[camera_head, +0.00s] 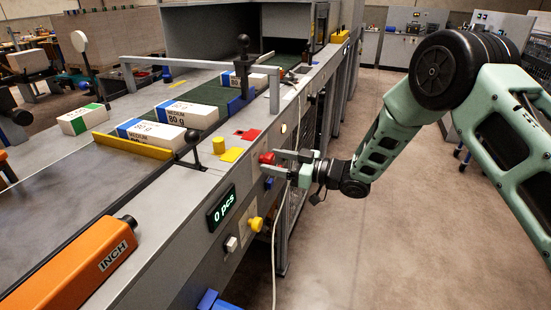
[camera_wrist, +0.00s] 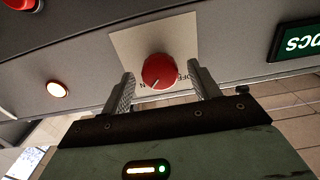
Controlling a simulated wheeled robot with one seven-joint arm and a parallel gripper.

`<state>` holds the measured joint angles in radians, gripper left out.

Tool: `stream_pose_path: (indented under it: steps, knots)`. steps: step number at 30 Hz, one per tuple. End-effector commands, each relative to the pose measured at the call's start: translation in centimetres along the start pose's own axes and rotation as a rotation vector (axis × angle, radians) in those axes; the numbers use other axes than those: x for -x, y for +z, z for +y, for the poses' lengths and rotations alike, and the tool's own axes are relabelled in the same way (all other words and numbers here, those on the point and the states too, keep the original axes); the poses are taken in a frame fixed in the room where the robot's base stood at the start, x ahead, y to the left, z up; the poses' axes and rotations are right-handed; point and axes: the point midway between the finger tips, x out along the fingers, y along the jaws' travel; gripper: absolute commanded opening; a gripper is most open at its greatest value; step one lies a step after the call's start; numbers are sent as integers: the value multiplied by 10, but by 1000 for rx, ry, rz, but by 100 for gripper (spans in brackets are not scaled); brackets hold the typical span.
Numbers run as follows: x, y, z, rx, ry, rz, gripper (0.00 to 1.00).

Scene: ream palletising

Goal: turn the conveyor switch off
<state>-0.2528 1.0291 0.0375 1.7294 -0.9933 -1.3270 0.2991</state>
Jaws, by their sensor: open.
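The conveyor switch is a red round knob (camera_wrist: 159,71) on a pale label plate (camera_wrist: 128,48). Its white mark points to the lower left, toward a letter N; "OFF" is printed on the right side, partly hidden. My gripper (camera_wrist: 163,86) is open, with one finger to the left and one to the right of the knob. I cannot tell whether the fingers touch it. In the head view the red knob (camera_head: 267,158) is on the side of the conveyor frame, with my gripper (camera_head: 279,161) right at it.
A lit button (camera_wrist: 57,89) and a counter display (camera_head: 221,207) reading "0 pcs" flank the switch. A yellow knob (camera_head: 256,224) is lower down. Paper reams (camera_head: 152,136) lie on the conveyor (camera_head: 100,165). The floor (camera_head: 350,240) on the right is clear.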

Motion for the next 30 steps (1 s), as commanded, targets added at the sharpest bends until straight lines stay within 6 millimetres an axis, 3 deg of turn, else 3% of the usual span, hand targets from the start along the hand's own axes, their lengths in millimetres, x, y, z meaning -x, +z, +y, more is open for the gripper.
stream_pose_path:
  steps: [10, 15, 30]
  knots:
    - [-4, 1, 0, -1, 0, -1, 58]
    - [-4, 0, 0, -1, 0, -1, 16]
    - [-4, 5, 0, 114, -1, 1, 17]
